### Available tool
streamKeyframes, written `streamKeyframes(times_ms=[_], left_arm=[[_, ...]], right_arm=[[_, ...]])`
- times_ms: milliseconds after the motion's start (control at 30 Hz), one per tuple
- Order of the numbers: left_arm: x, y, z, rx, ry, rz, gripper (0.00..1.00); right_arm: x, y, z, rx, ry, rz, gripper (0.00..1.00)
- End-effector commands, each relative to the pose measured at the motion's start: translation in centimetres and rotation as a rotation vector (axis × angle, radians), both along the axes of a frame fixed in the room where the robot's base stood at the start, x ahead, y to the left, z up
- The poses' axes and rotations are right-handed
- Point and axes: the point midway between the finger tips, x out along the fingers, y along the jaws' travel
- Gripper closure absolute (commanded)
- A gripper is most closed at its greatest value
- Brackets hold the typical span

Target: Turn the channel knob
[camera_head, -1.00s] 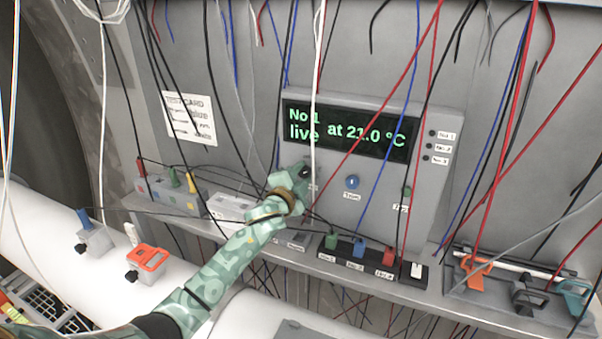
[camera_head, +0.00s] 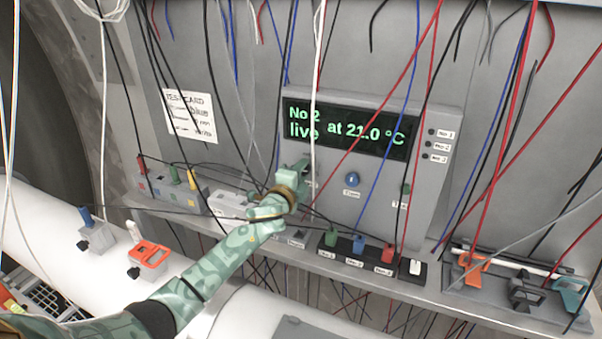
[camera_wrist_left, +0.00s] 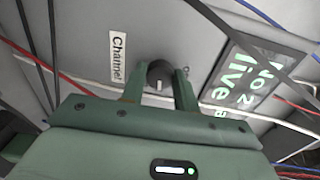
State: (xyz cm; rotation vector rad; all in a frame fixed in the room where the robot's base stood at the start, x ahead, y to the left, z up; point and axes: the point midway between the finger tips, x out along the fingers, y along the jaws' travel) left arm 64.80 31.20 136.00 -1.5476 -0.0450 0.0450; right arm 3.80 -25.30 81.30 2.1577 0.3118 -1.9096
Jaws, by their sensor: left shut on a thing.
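The channel knob (camera_wrist_left: 160,74) is a dark round knob with a pale mark, beside a label reading "Channel". My left gripper (camera_wrist_left: 160,88) is shut on it, one finger on each side. In the head view my left gripper (camera_head: 301,168) is at the lower left of the grey panel (camera_head: 437,180) and hides the knob. The display (camera_head: 347,131) reads "No 2 live at 21.0 °C" in green. My right gripper is not in view.
Red, green and blue blocks line the ledge below, with an orange clamp (camera_head: 471,270) farther right. Many loose wires hang across the panel; a white one passes right by my gripper.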

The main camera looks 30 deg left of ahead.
Motion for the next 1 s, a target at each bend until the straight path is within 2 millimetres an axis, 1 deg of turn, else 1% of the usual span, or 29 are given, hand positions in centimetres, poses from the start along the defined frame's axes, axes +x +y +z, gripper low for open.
streamKeyframes(times_ms=[233,267,300,333,600,733,867,967,1000], left_arm=[[0.0,-0.1,-0.2,-0.001,0.004,-0.001,0.93],[0.0,-0.1,-0.2,-0.001,0.004,-0.001,0.67],[0.0,-0.1,-0.2,-0.001,0.004,-0.001,0.56],[0.0,-0.1,-0.2,-0.001,0.003,-0.001,0.48],[0.0,0.0,-0.1,-0.002,0.002,0.0,0.48],[-0.8,0.0,-0.2,-0.001,0.002,0.0,0.48],[-3.1,-0.2,-0.2,0.0,0.003,-0.001,0.48],[-5.8,-0.4,-0.3,-0.001,0.003,-0.003,0.48],[-6.9,-0.5,-0.4,-0.001,0.003,-0.003,0.48]], right_arm=[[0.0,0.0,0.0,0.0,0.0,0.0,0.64],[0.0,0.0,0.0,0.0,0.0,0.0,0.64],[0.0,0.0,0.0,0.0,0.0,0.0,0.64],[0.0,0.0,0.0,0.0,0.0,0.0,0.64],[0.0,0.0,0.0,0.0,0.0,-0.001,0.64],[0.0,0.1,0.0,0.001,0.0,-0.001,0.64],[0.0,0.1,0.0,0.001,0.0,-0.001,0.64],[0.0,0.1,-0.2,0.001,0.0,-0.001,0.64],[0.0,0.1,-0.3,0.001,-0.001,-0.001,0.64]])
